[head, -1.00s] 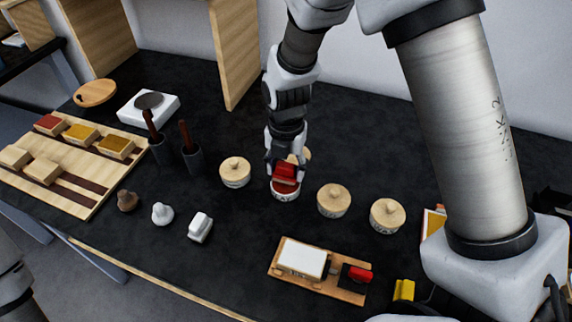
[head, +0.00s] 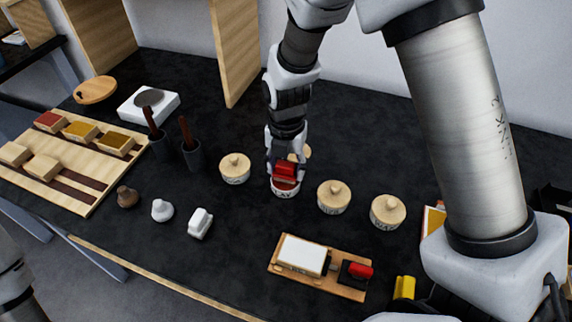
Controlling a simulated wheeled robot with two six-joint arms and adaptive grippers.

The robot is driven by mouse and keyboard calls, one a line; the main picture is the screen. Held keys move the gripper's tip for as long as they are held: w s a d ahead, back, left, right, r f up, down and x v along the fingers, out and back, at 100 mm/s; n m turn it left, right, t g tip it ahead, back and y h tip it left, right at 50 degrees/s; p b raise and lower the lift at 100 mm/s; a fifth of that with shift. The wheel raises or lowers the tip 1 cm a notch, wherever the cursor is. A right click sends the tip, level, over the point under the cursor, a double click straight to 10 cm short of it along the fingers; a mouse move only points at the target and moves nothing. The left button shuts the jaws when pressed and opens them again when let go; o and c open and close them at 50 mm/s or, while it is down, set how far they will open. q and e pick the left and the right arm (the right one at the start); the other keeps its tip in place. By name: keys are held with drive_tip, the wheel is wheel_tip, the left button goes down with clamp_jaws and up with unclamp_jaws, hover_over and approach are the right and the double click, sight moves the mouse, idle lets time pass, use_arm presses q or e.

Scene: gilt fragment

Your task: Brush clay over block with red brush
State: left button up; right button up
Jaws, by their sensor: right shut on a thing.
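My right gripper (head: 285,160) is shut on the red brush (head: 286,169) and holds it at the mouth of the open clay pot (head: 285,190). The pot is white with dark lettering, and red shows inside its rim. Whether the brush's lower end touches the clay is hidden. A block (head: 303,254) with a white top lies on a small wooden board (head: 343,289) nearer the front. My left gripper is not in view.
Lidded pots stand beside the clay pot, at left (head: 235,168) and right (head: 334,197). A red-handled item (head: 360,270) sits on a black pad on the board. A yellow item (head: 404,287) is nearby. Tool cups (head: 193,157) and a wooden rack (head: 60,185) stand left.

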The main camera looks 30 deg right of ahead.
sight(286, 163)
drive_tip(key=shift+f, duration=0.35)
idle(1.4)
wheel_tip(286, 163, up, 7)
drive_tip(key=p, duration=0.6)
drive_tip(key=shift+p, duration=0.35)
idle(0.3)
